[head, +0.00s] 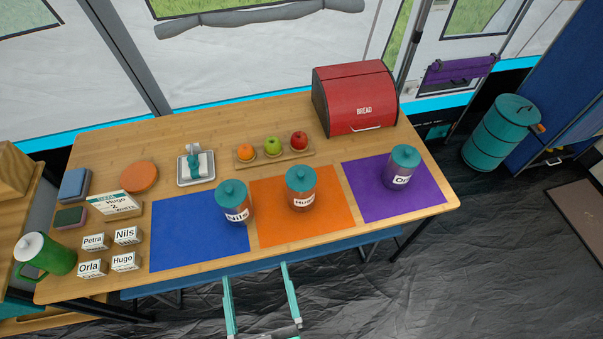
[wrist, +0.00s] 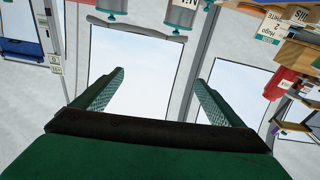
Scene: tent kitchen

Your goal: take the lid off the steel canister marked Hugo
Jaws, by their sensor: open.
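Three shiny steel canisters with teal knobbed lids stand on the table. The middle one (head: 301,197), on the orange mat (head: 266,230), has a label that appears to read Hugo, partly unclear; its lid (head: 300,176) is on. The left canister (head: 237,210), on the blue mat (head: 190,235), reads Nils. The right one (head: 396,174), on the purple mat (head: 370,208), shows "Or". My gripper (head: 256,273) is open and empty in front of the table's near edge, apart from the canisters. In the wrist view my gripper (wrist: 160,79) is also empty, and the scene appears upside down.
Name cards (head: 108,249) and a Hugo 2 sign (head: 115,204) stand at the left, near a green pitcher (head: 50,256). Behind the canisters are a fruit board (head: 258,159), a butter dish (head: 195,168) and a red bread box (head: 355,98). Bare mat separates the canisters.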

